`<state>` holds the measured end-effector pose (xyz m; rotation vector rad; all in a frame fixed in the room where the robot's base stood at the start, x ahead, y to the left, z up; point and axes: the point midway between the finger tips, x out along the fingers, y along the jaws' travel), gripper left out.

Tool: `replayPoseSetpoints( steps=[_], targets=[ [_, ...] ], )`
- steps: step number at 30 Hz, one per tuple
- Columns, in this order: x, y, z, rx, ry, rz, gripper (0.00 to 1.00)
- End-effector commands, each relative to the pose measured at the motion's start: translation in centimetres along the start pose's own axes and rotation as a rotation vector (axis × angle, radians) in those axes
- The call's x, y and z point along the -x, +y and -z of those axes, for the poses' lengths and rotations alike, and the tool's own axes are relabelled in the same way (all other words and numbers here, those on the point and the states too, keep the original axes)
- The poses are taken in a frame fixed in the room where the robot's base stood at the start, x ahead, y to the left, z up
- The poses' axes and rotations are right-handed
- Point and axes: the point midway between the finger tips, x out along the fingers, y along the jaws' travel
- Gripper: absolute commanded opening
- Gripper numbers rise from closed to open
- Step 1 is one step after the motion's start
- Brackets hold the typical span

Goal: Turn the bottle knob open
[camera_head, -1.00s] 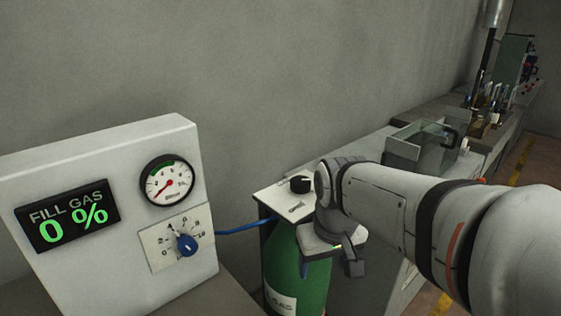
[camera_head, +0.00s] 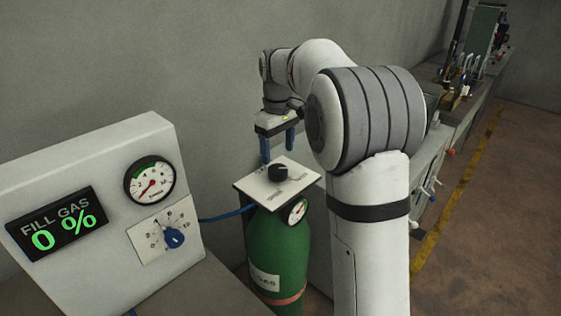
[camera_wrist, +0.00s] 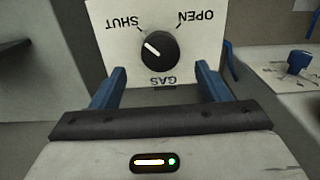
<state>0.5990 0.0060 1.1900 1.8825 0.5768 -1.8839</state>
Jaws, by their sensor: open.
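The black bottle knob (camera_head: 278,173) sits on a white plate (camera_head: 258,189) on top of the green gas bottle (camera_head: 278,250). In the wrist view the knob (camera_wrist: 159,49) has a white pointer line aimed toward the word SHUT; OPEN is printed on the other side and GAS below. My gripper (camera_head: 278,157) is above the plate, pointing down, with its two blue fingers apart. In the wrist view the fingers (camera_wrist: 161,88) stand wide on either side of the GAS label, with nothing between them. The gripper is not touching the knob.
A white panel (camera_head: 90,150) at left has a FILL GAS display (camera_head: 57,224) reading 0 %, a dial gauge (camera_head: 150,181) and a blue knob (camera_head: 174,238). A blue hose (camera_head: 228,214) runs to the bottle. A grey wall stands behind.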

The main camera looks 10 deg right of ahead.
Motion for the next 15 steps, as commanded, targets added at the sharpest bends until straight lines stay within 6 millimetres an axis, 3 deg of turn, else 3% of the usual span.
replayPoseSetpoints(
  steps=[6,15],
  targets=[
    [-3.5,0.0,-0.1,-0.001,-0.001,0.001,0.69],
    [-5.2,0.0,-0.1,-0.002,0.001,0.0,0.69]
  ],
)
